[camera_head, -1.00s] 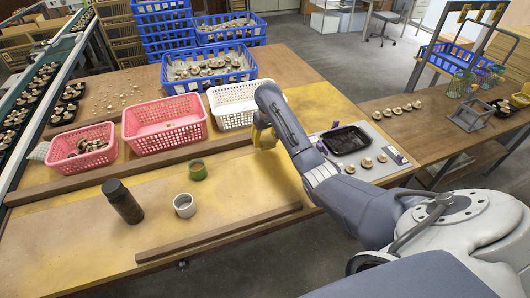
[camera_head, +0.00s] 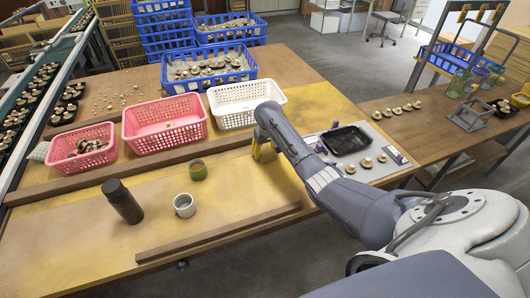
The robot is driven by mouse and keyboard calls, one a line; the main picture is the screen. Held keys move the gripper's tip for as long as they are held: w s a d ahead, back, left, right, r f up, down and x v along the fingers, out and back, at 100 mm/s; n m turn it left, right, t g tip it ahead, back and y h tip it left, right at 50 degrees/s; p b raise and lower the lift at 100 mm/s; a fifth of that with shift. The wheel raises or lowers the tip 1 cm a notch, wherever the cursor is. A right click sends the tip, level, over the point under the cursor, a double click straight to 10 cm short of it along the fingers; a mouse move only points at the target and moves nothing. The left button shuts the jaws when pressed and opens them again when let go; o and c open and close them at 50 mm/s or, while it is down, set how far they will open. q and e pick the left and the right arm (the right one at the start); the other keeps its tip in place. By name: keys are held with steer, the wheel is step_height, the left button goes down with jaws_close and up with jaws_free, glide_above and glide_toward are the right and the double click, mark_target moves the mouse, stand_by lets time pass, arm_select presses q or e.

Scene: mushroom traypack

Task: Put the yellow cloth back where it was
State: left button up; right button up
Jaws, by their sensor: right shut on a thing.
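My right gripper (camera_head: 258,156) is low over the table, just in front of the white basket and near the wooden rail. It is shut on the yellow cloth (camera_head: 266,152), which shows as a small yellow patch at the end of the arm. My wrist hides much of the gripper and cloth. I cannot tell whether the cloth touches the table. My left gripper is not in view.
The white basket (camera_head: 238,121) and pink baskets (camera_head: 160,146) stand behind the rail (camera_head: 110,177). A green cup (camera_head: 198,173), grey cup (camera_head: 184,207) and dark bottle (camera_head: 122,202) stand left of the gripper. A black tray (camera_head: 346,139) lies right.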

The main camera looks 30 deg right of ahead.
mark_target(267, 153)
steer(key=o, duration=1.1)
steer(key=shift+f, duration=0.1)
steer(key=r, duration=0.4)
steer(key=s+r, duration=0.1)
steer(key=r, duration=0.7)
steer(key=shift+s+a+r, duration=0.1)
steer(key=shift+s+a, duration=0.05)
steer(key=shift+s, duration=0.25)
